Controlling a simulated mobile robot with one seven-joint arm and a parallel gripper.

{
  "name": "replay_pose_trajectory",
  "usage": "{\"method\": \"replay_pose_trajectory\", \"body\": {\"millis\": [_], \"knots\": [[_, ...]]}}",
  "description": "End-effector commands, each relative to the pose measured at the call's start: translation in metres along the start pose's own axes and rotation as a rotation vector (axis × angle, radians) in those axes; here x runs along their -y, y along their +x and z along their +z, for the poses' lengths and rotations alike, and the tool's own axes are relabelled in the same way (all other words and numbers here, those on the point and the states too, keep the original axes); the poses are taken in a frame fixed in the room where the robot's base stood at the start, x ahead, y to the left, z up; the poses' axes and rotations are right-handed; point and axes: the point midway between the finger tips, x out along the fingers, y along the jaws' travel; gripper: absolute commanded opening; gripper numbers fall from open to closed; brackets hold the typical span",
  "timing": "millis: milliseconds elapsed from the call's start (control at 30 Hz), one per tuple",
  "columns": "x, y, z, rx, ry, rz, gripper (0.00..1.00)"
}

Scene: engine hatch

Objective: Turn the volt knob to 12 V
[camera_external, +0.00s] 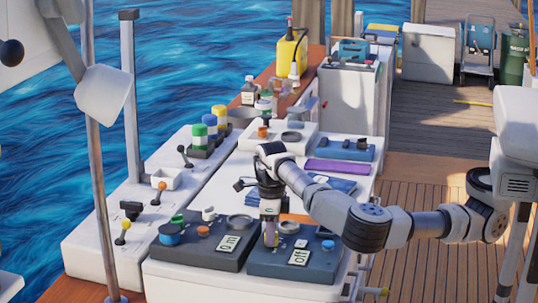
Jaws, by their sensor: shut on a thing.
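Two dark panels stand side by side at the front of the white console. The left panel (190,252) has a blue knob (169,234), a small orange knob (203,231), a round gauge (239,222) and a white sign. The right panel (310,272) has a round gauge (289,227), a small blue knob (327,245) and a white sign reading "off" (299,257). My gripper (270,241) points down at the left part of the right panel. It is shut on a small knob there, mostly hidden by the fingers. The volt markings are too small to read.
A purple pad (338,167) and another dark panel (345,150) lie behind my arm. Open deck lies to the right.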

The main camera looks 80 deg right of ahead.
Motion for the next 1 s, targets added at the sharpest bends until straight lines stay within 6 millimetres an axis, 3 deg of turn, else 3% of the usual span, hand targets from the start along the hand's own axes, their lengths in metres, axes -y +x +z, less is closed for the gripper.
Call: {"method": "replay_pose_trajectory", "body": {"millis": [500, 1000], "knots": [[0.0002, 0.0002, 0.0000, 0.001, 0.348, 0.000, 0.08], [0.0002, -0.0008, 0.0001, 0.001, 0.417, 0.000, 0.08]]}}
